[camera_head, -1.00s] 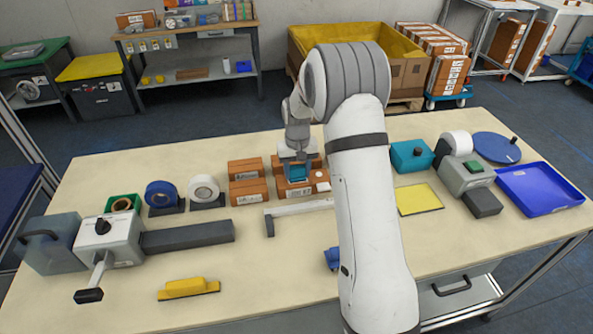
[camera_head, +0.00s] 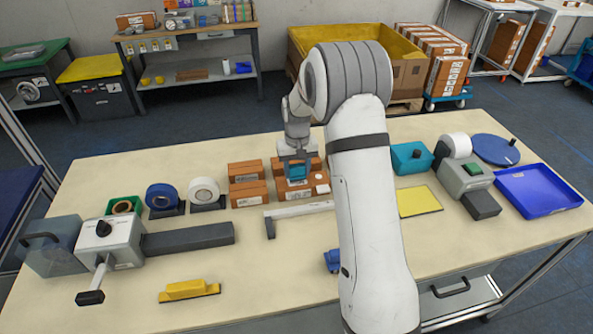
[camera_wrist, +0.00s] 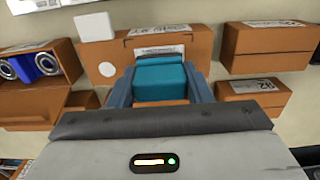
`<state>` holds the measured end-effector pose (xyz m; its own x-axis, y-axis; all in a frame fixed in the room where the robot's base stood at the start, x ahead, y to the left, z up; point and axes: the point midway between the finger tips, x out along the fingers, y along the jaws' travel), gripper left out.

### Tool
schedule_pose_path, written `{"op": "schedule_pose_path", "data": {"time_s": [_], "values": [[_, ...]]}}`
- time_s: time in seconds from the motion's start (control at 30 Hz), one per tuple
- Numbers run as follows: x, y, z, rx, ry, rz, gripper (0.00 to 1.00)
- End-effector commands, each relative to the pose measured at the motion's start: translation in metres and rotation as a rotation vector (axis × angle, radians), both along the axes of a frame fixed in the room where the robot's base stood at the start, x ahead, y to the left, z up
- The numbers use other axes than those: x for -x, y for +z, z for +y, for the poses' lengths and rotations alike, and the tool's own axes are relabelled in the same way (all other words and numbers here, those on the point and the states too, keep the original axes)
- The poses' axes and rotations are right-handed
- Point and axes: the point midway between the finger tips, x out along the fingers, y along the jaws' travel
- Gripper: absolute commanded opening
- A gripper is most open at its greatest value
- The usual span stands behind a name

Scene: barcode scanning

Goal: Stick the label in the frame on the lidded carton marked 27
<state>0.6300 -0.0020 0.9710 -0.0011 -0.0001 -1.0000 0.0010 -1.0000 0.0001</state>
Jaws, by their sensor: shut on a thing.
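My gripper (camera_head: 297,172) is over the middle carton (camera_head: 290,193) of the group at the table's back. Its blue-grey fingers are shut on a teal block (camera_wrist: 160,82), which also shows in the head view (camera_head: 298,170). In the wrist view the carton (camera_wrist: 108,70) lies beyond the block, with a printed white label (camera_wrist: 160,50) and a round white spot (camera_wrist: 106,69) on it. The block hides part of that carton, and I cannot tell whether it touches it. I cannot read a 27 or make out the frame with certainty.
Stacked cartons (camera_head: 248,192) stand close on the left; more (camera_wrist: 266,46) flank the gripper in the wrist view. A pale bar (camera_head: 298,209) lies in front. Tape rolls (camera_head: 203,191), a yellow pad (camera_head: 419,201) and a blue tray (camera_head: 537,188) lie around. The front middle is mostly clear.

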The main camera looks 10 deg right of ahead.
Motion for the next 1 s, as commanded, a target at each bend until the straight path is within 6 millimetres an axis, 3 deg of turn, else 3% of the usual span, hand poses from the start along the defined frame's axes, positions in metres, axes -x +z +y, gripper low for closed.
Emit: {"op": "schedule_pose_path", "data": {"time_s": [0.6, 1.0], "values": [[0.000, 0.052, 0.000, 0.000, 0.000, -0.001, 0.20], [0.000, 0.054, 0.000, 0.000, 0.000, -0.001, 0.20]]}}
